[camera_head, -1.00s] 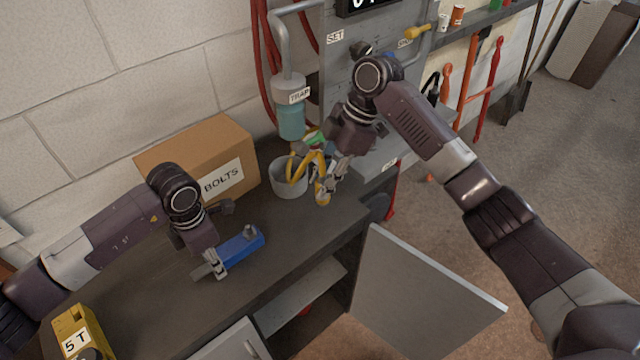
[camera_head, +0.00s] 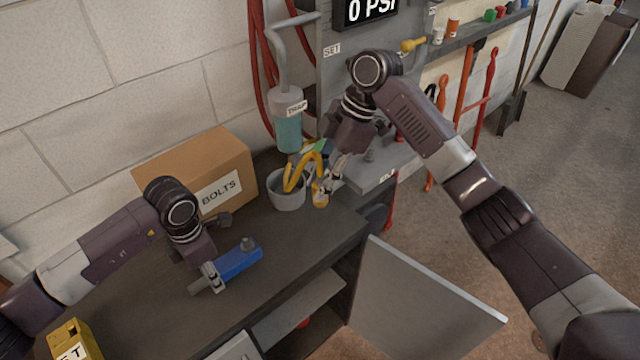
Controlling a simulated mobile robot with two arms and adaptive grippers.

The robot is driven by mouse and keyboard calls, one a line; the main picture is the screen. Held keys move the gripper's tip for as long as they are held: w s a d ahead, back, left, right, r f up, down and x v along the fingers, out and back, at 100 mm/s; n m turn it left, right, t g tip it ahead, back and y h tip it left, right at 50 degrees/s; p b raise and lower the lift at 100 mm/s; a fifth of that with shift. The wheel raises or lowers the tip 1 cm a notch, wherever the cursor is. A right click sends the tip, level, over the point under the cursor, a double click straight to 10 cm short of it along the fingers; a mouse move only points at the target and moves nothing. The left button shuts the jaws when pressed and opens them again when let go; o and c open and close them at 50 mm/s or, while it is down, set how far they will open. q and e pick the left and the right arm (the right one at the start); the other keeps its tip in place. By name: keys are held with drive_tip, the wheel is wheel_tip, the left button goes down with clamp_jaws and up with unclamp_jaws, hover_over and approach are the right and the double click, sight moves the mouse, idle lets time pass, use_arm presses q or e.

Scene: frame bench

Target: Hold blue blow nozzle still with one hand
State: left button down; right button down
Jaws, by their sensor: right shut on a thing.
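The blue blow nozzle (camera_head: 240,262) lies on the dark bench top, its grey tip pointing to the lower left. My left gripper (camera_head: 213,278) is down at the nozzle, its fingers at the end near the grey tip. Whether they are closed on it is too small to tell. My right gripper (camera_head: 328,190) is shut on the yellow fitting (camera_head: 320,200) beside the grey bucket. A yellow hose (camera_head: 296,172) loops up out of the bucket near this fitting. The gripper's wrist hides part of what lies behind it.
The grey bucket (camera_head: 288,200) and a cardboard box marked BOLTS (camera_head: 190,165) stand at the back of the bench (camera_head: 300,240). A yellow block (camera_head: 72,345) is at the lower left. An open cabinet door (camera_head: 425,295) sticks out in front. A gauge panel reads 0 PSI.

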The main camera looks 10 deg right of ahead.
use_arm(q)
drive_tip(key=c, duration=1.3)
unclamp_jaws()
